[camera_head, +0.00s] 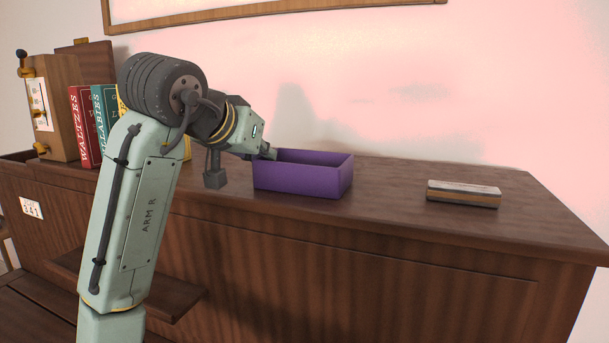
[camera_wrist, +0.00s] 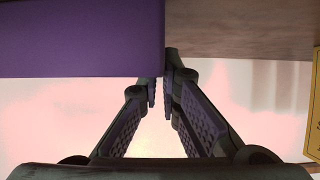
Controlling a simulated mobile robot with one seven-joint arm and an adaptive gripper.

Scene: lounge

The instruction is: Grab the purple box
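The purple box (camera_head: 300,181) is an open-topped rectangular tray on the dark wooden top. It sits level there, and I see no clear gap under it. My gripper (camera_head: 268,153) is at its left end, by the rear left corner of the rim. In the wrist view the box (camera_wrist: 80,40) fills the upper left. The fingers of my gripper (camera_wrist: 160,90) converge to a narrow gap at the box's edge. The tip of one finger is hidden behind the purple wall and the other is outside it, so they appear closed on that wall.
A grey-and-brown eraser-like block (camera_head: 463,194) lies to the right on the wooden cabinet top (camera_head: 400,215). Upright books (camera_head: 84,125) and a wooden box with brass knobs (camera_head: 52,105) stand at the left. A pale wall (camera_head: 400,80) is behind. The space between box and block is clear.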

